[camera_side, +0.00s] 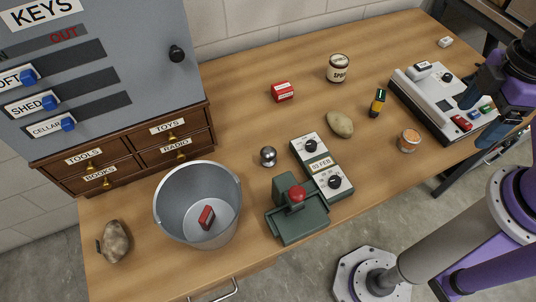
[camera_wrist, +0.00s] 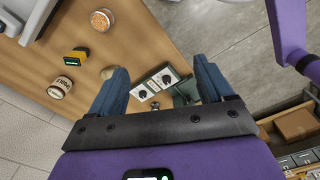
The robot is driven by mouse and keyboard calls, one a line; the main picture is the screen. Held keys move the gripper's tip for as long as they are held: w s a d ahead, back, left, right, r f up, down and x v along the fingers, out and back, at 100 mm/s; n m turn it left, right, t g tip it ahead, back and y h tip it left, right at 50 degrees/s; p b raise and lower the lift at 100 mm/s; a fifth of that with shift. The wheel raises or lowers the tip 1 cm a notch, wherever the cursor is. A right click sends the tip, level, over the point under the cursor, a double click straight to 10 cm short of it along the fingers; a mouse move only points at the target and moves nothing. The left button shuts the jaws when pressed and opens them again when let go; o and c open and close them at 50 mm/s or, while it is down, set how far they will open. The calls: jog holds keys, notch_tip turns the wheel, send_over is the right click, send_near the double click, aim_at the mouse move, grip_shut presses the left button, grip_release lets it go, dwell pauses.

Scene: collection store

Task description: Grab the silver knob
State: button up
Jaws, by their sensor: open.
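The silver knob (camera_side: 268,156) is a small shiny ball on a short base. It stands on the wooden table between the metal bucket and the dial box marked 03 FEB (camera_side: 321,167). In the wrist view a small shiny round thing, probably the knob (camera_wrist: 155,105), shows just above the gripper's dark edge, beside the dial box. My gripper (camera_side: 476,122) is at the far right in the side view, over the grey device and well away from the knob. Its blue fingers are spread apart in the wrist view (camera_wrist: 161,82), with nothing held between them.
A metal bucket (camera_side: 170,208) holding a red block stands left of the knob. A green press with a red button (camera_side: 300,222) is in front. A stone (camera_side: 340,124), red box (camera_side: 282,92), tins and grey device (camera_side: 437,108) lie right.

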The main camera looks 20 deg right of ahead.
dwell(0.3)
jog(key=shift+c, duration=0.6)
